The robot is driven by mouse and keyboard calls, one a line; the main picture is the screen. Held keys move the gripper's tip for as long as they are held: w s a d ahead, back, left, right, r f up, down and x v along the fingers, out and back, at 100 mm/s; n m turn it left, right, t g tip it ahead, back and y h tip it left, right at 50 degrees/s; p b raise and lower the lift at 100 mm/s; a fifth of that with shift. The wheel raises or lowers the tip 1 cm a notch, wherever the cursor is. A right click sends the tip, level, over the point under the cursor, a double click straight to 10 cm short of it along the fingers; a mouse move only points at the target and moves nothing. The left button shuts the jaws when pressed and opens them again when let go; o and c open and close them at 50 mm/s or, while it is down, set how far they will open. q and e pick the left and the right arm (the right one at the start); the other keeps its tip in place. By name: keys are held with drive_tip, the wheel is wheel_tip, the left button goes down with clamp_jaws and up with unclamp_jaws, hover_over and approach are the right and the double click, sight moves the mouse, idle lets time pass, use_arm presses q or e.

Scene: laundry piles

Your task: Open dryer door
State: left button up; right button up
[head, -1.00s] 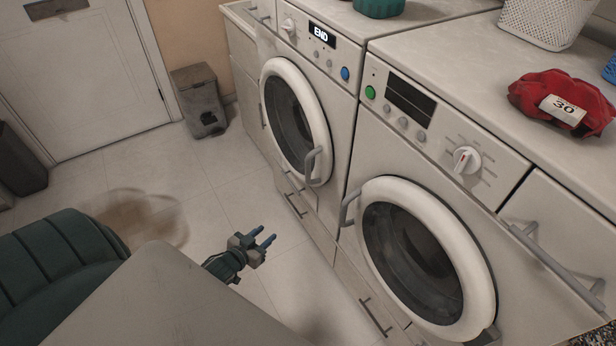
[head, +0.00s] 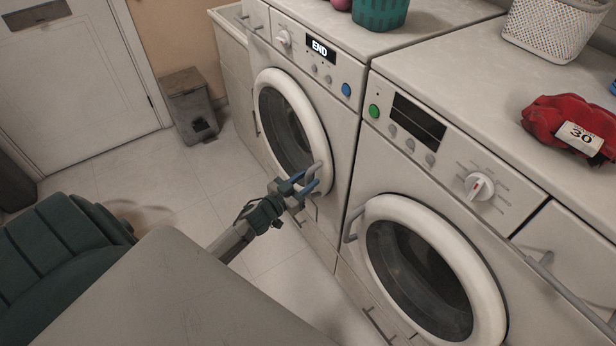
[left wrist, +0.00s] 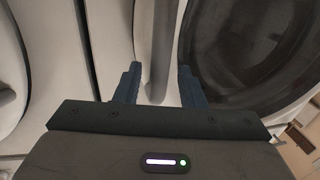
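The left machine (head: 330,95) shows END on its display and has a round white-rimmed door (head: 265,85) that looks closed. A grey bar handle (head: 312,172) sits at the door's lower right rim. My left gripper (head: 308,181) is at this handle with its blue fingers apart. In the left wrist view the handle bar (left wrist: 159,45) runs between the two open fingers (left wrist: 158,84), with a gap on each side. The dark door glass (left wrist: 245,50) lies to the right there. My right gripper is not in view.
A second machine with a round door (head: 385,210) and its own handle (head: 352,224) stands close on the right. A red cloth (head: 560,115), a white basket (head: 545,28) and a green basket (head: 378,15) are on top. A grey bin (head: 190,110) stands behind open floor.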

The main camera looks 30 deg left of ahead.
use_arm(q)
drive_tip(key=shift+w+d, duration=0.15)
drive_tip(key=shift+w, duration=0.35)
clamp_jaws()
